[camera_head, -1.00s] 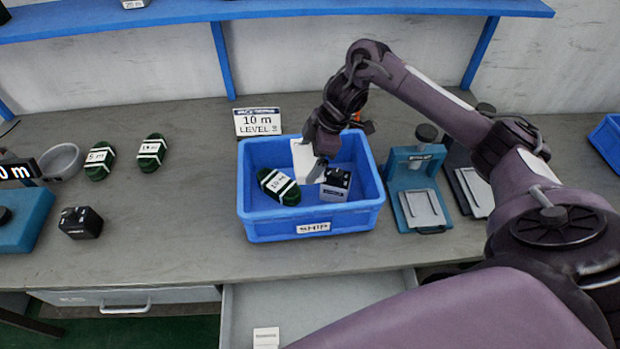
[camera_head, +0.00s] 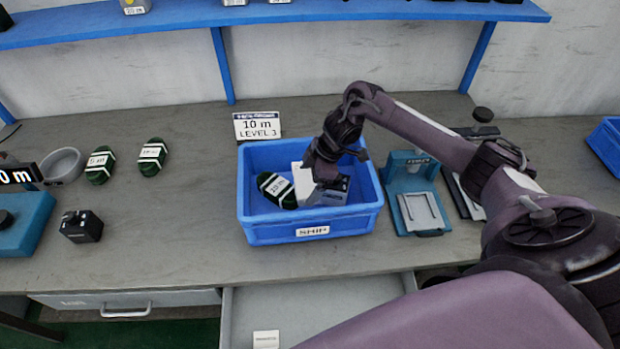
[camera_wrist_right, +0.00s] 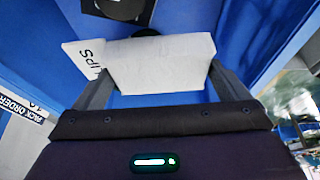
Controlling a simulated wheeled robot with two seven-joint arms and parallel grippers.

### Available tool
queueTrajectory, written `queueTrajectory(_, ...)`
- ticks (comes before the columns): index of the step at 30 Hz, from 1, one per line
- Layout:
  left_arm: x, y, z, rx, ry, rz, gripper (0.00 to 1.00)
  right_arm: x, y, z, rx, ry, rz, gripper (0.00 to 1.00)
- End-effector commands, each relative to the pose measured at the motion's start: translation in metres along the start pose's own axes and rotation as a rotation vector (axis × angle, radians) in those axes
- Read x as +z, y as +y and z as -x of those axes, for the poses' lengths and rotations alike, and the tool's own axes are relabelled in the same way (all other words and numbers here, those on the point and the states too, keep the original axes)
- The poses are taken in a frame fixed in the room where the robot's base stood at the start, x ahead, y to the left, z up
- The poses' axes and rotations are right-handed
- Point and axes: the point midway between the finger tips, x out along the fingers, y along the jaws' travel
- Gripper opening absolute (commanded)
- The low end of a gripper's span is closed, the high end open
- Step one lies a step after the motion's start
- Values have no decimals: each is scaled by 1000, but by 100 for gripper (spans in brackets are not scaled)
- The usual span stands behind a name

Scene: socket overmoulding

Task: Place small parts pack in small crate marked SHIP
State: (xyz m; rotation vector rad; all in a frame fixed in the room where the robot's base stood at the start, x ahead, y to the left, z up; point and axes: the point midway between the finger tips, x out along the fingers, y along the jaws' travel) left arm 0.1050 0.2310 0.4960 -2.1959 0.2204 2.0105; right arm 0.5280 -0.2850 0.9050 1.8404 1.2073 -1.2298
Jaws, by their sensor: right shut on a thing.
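The small parts pack (camera_head: 301,180) is a white box. In the right wrist view the pack (camera_wrist_right: 160,65) sits between my two fingers, with a flap lettered "LIPS" at its left. My right gripper (camera_head: 318,192) is shut on it, low inside the blue crate (camera_head: 262,233) marked SHIP. The fingertips are mostly hidden in the head view, and I cannot tell if the pack touches the crate floor. A green cable coil (camera_head: 277,189) lies left of the pack. A grey and black socket block (camera_head: 338,188) is at its right. My left gripper is out of view.
A sign (camera_head: 257,126) reading "10 m" stands behind the crate. An open drawer (camera_head: 310,305) is in front.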

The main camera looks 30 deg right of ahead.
Motion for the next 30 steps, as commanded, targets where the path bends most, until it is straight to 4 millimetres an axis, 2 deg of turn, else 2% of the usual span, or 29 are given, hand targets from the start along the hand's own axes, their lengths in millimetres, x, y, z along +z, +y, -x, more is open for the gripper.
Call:
queueTrajectory(8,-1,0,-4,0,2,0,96,3,0,-8,0,0,0,72)
queueTrajectory(9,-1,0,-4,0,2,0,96,3,0,-8,0,0,0,100)
queueTrajectory(17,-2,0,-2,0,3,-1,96,2,0,-6,0,0,0,100)
queueTrajectory(21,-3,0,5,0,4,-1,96,-3,0,8,2,0,1,100)
queueTrajectory(23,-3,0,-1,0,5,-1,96,0,2,16,5,0,1,100)
queueTrajectory(30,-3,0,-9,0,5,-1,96,0,2,71,6,-1,2,100)
